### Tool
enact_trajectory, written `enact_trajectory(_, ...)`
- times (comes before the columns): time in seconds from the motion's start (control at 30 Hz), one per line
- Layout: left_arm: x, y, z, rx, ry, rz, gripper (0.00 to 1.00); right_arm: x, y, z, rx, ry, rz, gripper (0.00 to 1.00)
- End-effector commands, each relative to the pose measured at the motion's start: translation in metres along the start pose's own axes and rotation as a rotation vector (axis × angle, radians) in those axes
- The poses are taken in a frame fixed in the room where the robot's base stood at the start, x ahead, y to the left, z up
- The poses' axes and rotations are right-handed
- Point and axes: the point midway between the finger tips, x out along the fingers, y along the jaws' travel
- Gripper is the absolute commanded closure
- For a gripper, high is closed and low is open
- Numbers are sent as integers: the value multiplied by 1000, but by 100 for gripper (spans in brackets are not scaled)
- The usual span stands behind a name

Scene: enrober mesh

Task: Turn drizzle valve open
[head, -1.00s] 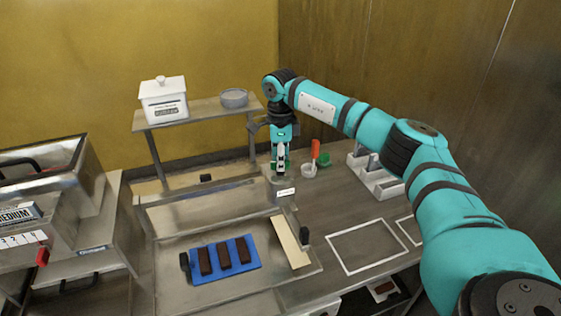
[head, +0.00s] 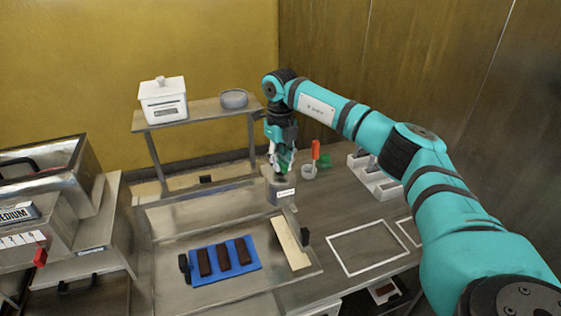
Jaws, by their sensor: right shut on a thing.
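My right gripper (head: 281,168) points down over a small grey labelled container (head: 281,196) at the right back corner of the metal tray. Its fingers are shut on the drizzle valve on top of this container. The fingers mostly hide the valve, so I cannot read its exact angle. My left gripper is not in view.
Several dark bars lie on a blue mat (head: 195,279) in the metal tray (head: 170,244). A small white cup (head: 308,172) and a red-handled tool (head: 316,150) stand just right of the gripper. A white-outlined area (head: 368,248) on the table is empty.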

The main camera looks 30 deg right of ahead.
Motion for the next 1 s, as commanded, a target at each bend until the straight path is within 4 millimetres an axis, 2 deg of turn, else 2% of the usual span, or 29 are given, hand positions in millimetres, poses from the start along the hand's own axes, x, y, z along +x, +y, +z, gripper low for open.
enact_trajectory(0.2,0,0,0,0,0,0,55,-3,-1,1,166,-7,0,100)
enact_trajectory(0.43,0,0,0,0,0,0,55,-3,-1,2,282,-8,0,100)
enact_trajectory(1.0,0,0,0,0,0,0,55,-4,-1,2,347,-10,1,100)
